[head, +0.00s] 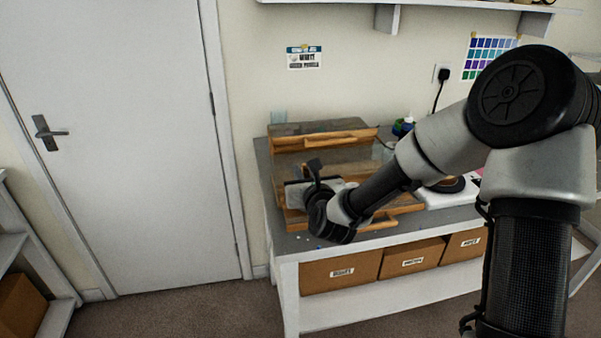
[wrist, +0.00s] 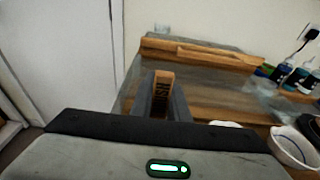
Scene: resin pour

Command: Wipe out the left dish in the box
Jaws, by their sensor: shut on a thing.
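The box (head: 295,222) is a wooden-framed case on the grey table, with a long wooden bar at its back. The bar also shows in the wrist view (wrist: 205,52). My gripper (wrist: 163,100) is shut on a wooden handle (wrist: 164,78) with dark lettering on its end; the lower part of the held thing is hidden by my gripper. In the head view my gripper (head: 312,172) is over the left part of the box. I cannot make out the left dish; my gripper and wrist cover that area. A small white rim (wrist: 225,124) shows just beyond my gripper.
A white bowl-like vessel (wrist: 296,148) is at the right of the wrist view. Small bottles (head: 403,127) stand behind the box on the right. A white device with a dark round top (head: 447,186) is right of the box. Cardboard boxes (head: 340,272) fill the shelf below.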

